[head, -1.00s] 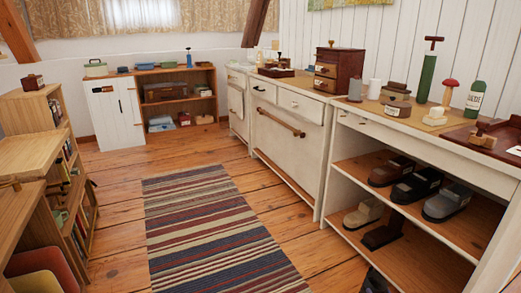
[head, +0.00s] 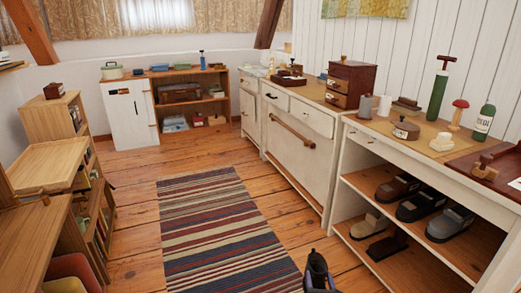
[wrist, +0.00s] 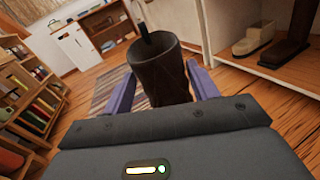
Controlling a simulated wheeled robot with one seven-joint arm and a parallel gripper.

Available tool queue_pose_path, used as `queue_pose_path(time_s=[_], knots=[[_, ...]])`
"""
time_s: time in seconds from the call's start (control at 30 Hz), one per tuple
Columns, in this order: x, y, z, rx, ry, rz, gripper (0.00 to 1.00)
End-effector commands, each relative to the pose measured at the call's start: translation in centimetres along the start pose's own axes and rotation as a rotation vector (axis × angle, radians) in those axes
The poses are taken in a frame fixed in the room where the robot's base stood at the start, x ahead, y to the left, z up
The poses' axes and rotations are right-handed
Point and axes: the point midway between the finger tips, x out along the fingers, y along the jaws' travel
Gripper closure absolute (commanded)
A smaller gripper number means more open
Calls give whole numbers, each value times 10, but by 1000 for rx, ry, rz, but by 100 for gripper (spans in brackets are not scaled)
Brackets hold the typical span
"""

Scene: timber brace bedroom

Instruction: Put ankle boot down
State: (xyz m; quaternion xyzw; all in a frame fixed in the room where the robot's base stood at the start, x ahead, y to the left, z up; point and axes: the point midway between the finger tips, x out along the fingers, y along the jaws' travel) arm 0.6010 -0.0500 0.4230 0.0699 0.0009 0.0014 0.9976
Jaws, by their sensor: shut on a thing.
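The ankle boot (wrist: 160,75) is dark brown, and its open top shows between my gripper's fingers in the wrist view. My gripper (wrist: 158,85) is shut on the boot, with one purple finger on each side. In the head view the dark boot (head: 316,270) shows at the bottom edge, held above the wooden floor. The lower part of the boot is hidden from both views.
A white bench (head: 350,200) with shoes on its shelves stands at right. A striped rug (head: 215,225) lies on the floor. Wooden shelves (head: 60,165) stand at left, and a low cabinet (head: 130,115) at the back. Floor around the rug is clear.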

Motion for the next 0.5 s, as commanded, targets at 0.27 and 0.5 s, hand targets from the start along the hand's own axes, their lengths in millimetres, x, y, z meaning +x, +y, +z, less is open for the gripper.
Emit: queue_pose_path(time_s=[0.27,0.5], knots=[[-14,39,19,2,-2,-1,100],[-22,54,29,2,-4,-3,100]])
